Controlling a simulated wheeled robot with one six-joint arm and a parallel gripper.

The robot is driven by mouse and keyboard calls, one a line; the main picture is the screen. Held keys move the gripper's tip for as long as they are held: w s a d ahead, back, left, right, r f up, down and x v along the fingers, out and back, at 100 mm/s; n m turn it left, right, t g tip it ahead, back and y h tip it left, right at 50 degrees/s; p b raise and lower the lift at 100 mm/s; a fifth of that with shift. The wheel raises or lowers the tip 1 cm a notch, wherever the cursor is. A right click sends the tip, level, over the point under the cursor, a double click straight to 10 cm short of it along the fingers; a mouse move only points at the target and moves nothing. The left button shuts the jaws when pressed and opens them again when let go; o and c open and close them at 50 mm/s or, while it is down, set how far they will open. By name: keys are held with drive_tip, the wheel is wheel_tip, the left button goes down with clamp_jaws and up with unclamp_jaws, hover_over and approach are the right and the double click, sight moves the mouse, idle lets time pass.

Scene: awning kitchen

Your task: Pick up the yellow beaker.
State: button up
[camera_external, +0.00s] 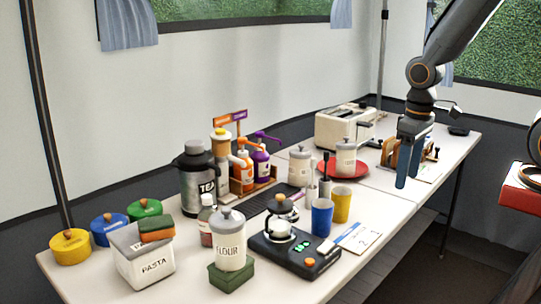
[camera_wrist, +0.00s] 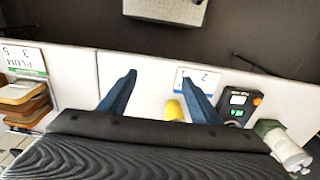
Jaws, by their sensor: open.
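The yellow beaker (camera_external: 341,205) stands upright on the white table, just right of and behind a blue beaker (camera_external: 322,218). My gripper (camera_external: 407,182) is open and empty, pointing down to the right of the yellow beaker and apart from it. In the wrist view, my gripper's two blue fingers (camera_wrist: 158,78) are spread wide. Part of the yellow beaker (camera_wrist: 174,110) shows between them, nearer the right finger. Its lower part in that picture is hidden by my gripper's body. The blue beaker is not clearly visible there.
A card with a number (camera_external: 347,238) lies in front of the beakers. A black scale (camera_external: 296,250) bears a glass pot. A red plate with a canister (camera_external: 345,158), a toaster (camera_external: 345,125) and a wooden rack (camera_external: 388,152) stand behind. The table's front edge (camera_external: 415,207) is clear.

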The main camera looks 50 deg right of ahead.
drive_tip(key=shift+o, duration=0.9)
